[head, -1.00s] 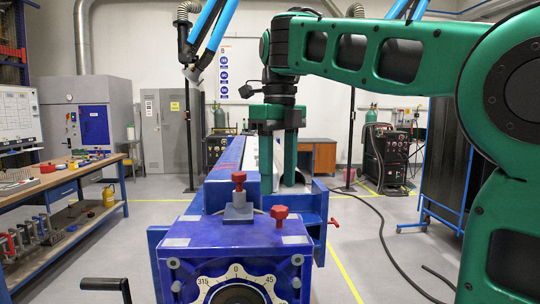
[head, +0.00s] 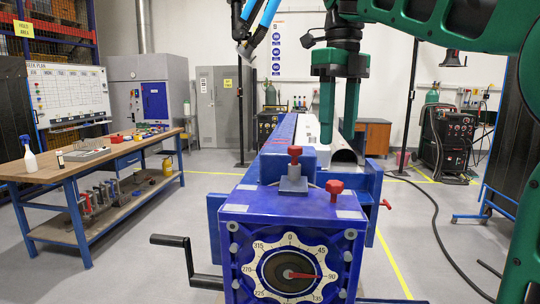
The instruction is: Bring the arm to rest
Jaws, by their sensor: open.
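My gripper (head: 338,118) hangs from the green arm (head: 445,20) with its two long green fingers pointing down and a gap between them. It is open and nothing shows between the fingers. It is above or behind the far part of the blue rotary jig (head: 290,215); I cannot tell its exact height. Two red knobs, a left one (head: 295,152) and a right one (head: 334,188), stand on the jig. A black crank (head: 172,241) sticks out to the left.
A wooden workbench (head: 95,160) with tools and a spray bottle stands at the left. A grey cabinet (head: 219,105) and a wooden desk (head: 377,135) are at the back. A welding machine (head: 450,138) stands at the right, with a dark cable (head: 432,215) on the floor.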

